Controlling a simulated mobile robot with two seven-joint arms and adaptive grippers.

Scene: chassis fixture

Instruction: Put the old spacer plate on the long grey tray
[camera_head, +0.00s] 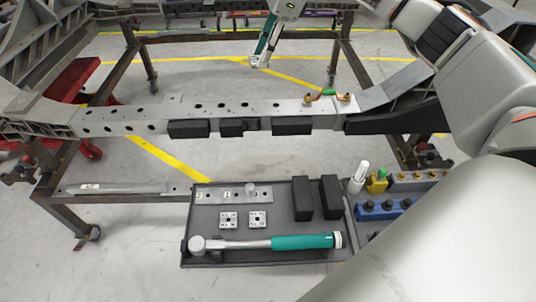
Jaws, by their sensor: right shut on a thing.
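My right gripper (261,62) is small and far off at the top centre, beyond the chassis rail, pointing down. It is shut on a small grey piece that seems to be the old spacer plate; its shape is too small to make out. A dark grey tray (197,225) lies low at the front centre, well apart from the gripper, and seems to be the long grey tray. Two small square plates with holes, a left one (228,220) and a right one (257,220), lie flat in it. My left gripper is out of view.
The tray also holds a teal-handled wrench (300,242), two black blocks (302,198) and a flat holed bar (218,194). A blue holder (380,210) stands right of it. The chassis rail (130,116) crosses between gripper and tray. My arm covers the right side.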

